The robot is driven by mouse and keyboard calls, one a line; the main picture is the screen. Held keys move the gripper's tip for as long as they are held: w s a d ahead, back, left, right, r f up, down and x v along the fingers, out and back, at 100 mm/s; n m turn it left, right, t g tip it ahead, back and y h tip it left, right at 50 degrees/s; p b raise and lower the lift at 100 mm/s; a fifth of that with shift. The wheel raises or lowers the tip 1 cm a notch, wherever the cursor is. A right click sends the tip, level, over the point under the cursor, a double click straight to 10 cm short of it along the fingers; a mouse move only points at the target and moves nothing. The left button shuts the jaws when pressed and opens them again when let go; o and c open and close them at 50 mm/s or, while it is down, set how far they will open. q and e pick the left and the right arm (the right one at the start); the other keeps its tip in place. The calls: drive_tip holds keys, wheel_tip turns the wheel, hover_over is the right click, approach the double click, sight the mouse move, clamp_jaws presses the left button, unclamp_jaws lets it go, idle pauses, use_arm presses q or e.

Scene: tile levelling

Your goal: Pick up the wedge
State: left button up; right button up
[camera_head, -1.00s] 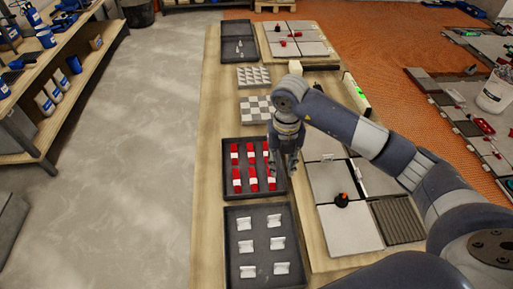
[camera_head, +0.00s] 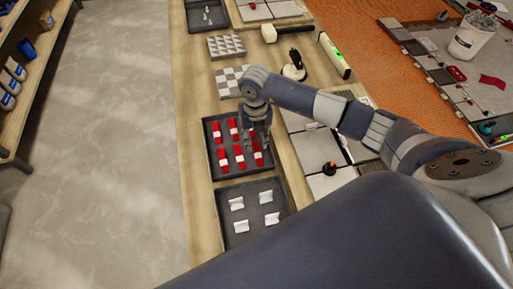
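Several red wedges with white labels lie in two rows in a dark tray (camera_head: 216,171) at the middle of the workbench; one of them is the front-left wedge (camera_head: 223,159). My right gripper (camera_head: 258,146) points down over the right side of this tray, close to the right-hand wedges. Its fingers look apart, and no wedge shows held between them. It partly covers the wedges at the right, and I cannot tell whether it touches one. My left gripper is not in view.
A second dark tray (camera_head: 253,209) with several white clips lies nearer. Grey tiles (camera_head: 329,181) with a black and red knob (camera_head: 329,168) lie right of the trays.

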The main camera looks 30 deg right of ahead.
drive_tip(key=shift+f, duration=1.25)
drive_tip(key=c, duration=0.5)
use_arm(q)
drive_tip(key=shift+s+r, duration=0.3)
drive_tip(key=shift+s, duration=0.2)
use_arm(e)
drive_tip(key=shift+r, duration=0.15)
